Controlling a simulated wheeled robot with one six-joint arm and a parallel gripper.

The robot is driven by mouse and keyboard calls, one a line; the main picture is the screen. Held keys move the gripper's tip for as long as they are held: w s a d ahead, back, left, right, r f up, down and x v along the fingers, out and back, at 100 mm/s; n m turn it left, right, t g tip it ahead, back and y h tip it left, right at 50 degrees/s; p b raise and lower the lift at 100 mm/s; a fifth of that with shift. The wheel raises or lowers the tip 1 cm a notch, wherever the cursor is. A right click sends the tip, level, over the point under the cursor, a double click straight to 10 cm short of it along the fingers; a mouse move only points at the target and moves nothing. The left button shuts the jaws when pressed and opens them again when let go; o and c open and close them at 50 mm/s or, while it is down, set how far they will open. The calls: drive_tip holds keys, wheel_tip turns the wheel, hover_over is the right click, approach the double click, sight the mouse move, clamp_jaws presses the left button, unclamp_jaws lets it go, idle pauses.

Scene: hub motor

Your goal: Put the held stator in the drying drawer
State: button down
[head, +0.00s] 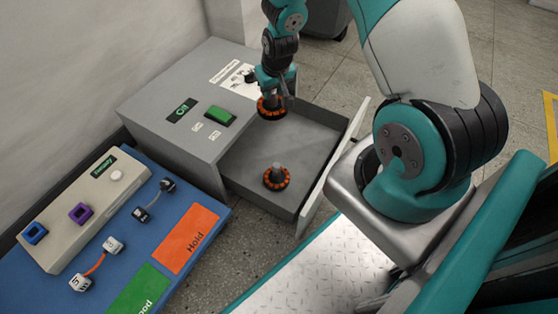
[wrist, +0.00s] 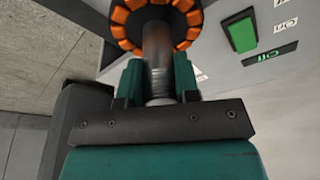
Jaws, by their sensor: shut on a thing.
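My gripper (head: 276,90) is shut on a stator with an orange ring of windings (head: 271,108), held over the far part of the open drying drawer (head: 317,142). In the wrist view, the jaws (wrist: 157,85) close on the metal shaft of the held stator (wrist: 157,45), and its orange ring is cut off by the top edge. A second orange stator (head: 277,178) sits on the drawer floor nearer the front, with its shaft upright. The drawer is pulled out of a grey cabinet (head: 165,125). The exact height of the held stator above the drawer floor is hard to tell.
The cabinet top bears a green switch (head: 220,116). It also shows in the wrist view (wrist: 242,35). A blue bench (head: 180,197) with an orange "Hold" patch (head: 189,238), a green patch (head: 139,292) and a beige tester box (head: 85,209) stands at left. The drawer floor between its walls is otherwise clear.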

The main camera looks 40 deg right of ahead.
drive_tip(key=s+d+f+m+b, duration=0.2)
drive_tip(key=s+d+f, duration=0.15)
drive_tip(key=d, duration=0.25)
drive_tip(key=s+d+f+m+b, duration=0.1)
drive_tip(key=s+d+f, duration=0.1)
drive_tip(key=d+f, duration=0.3)
drive_tip(key=shift+h, duration=0.4)
drive_tip(key=shift+s+d+f+b, duration=0.1)
drive_tip(key=shift+d+f+b, duration=0.15)
drive_tip(key=shift+f+b, duration=2.15)
drive_tip(key=shift+w+d+f+b, duration=0.2)
drive_tip(key=shift+f+b, duration=1.05)
drive_tip(key=shift+f, duration=2.3)
drive_tip(key=shift+s+d+f+b, duration=0.25)
drive_tip(key=shift+f+b, duration=1.55)
drive_tip(key=shift+f, duration=1.2)
drive_tip(key=shift+f, duration=0.2)
drive_tip(key=c, duration=0.8)
unclamp_jaws()
drive_tip(key=shift+c, duration=0.2)
drive_tip(key=shift+r, duration=0.1)
